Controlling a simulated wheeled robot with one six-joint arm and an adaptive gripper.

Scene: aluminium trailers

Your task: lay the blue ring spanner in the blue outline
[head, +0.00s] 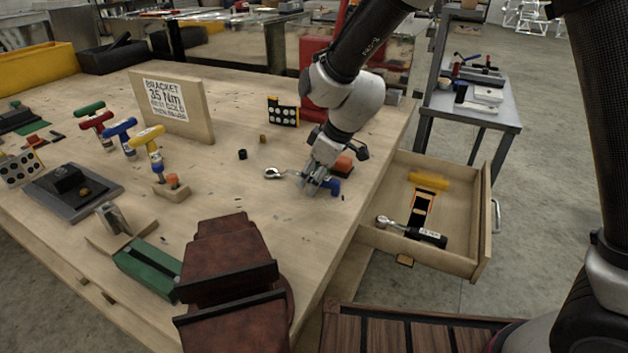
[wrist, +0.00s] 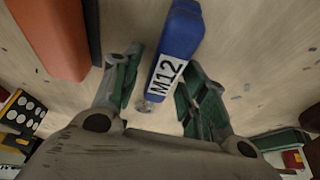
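The blue ring spanner lies on the wooden bench. Its blue handle (head: 334,187) shows beside my gripper (head: 315,186), and a silver ring end (head: 272,172) shows to the left, apparently part of the same tool. In the wrist view the blue handle (wrist: 178,38) carries a white M12 label and reaches between the fingers of my gripper (wrist: 158,90). The fingers are apart, with a gap on the left side of the handle. The shaft is mostly hidden by my gripper. I cannot make out a blue outline in either view.
An orange-red block (wrist: 50,35) lies close beside the handle. A dark red vise (head: 225,262) stands in front.

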